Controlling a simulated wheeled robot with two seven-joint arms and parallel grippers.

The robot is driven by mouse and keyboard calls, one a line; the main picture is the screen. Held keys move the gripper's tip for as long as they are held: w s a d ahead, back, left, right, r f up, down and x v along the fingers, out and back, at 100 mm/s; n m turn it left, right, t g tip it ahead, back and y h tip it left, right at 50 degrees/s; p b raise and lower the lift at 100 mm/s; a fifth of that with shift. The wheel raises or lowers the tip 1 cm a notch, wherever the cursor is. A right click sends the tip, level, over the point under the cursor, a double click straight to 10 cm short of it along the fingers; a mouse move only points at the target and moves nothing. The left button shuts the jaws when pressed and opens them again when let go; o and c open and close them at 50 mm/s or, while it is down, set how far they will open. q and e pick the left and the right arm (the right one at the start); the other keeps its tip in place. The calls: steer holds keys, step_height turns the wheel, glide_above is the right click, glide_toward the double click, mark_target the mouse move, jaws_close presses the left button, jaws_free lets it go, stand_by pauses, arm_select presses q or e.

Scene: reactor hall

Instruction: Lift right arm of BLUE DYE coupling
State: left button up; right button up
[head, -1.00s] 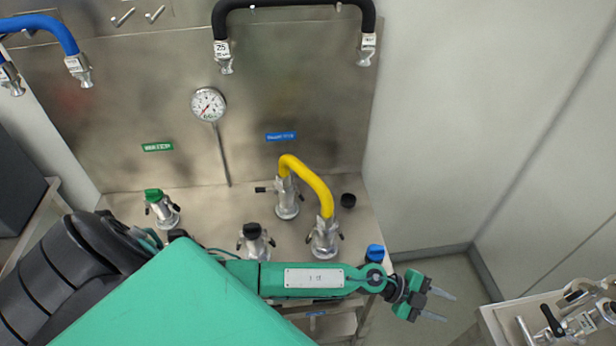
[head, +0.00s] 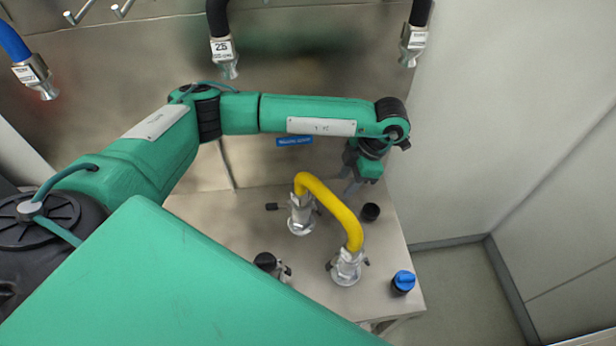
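A blue label (head: 294,141), too blurred to read, is on the steel back panel. Below it a silver coupling (head: 301,218) stands on the bench with one end of a yellow hose (head: 333,203) on it. Its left arm (head: 277,207) sticks out level to the left; its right arm shows only in part beside the hose. The hose's other end sits on a nearer coupling (head: 346,268). My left gripper (head: 348,183) points down behind and right of the hose, empty, its pale fingers apart, not visibly touching the coupling. My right gripper is not in view.
A black cap (head: 370,212) stands close below my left gripper. A blue-capped item (head: 403,282) stands at the bench's right corner, and a black-topped coupling (head: 268,263) at the front. Black hose ends hang above. Floor is clear to the right.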

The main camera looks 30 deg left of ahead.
mark_target(317, 208)
arm_select(q)
steer(key=shift+y, duration=0.3)
steer(key=p+x, duration=0.1)
steer(key=x, duration=0.3)
steer(key=a+p+x, duration=0.1)
steer(key=p+x, duration=0.1)
steer(key=x, duration=0.2)
steer(key=p+x, duration=0.2)
steer(key=x, duration=0.2)
steer(key=shift+a+r, duration=0.35)
steer(key=shift+s+f, duration=0.1)
steer(key=shift+f, duration=0.25)
steer(key=shift+a+f, duration=0.2)
steer(key=shift+f, duration=0.2)
jaws_close()
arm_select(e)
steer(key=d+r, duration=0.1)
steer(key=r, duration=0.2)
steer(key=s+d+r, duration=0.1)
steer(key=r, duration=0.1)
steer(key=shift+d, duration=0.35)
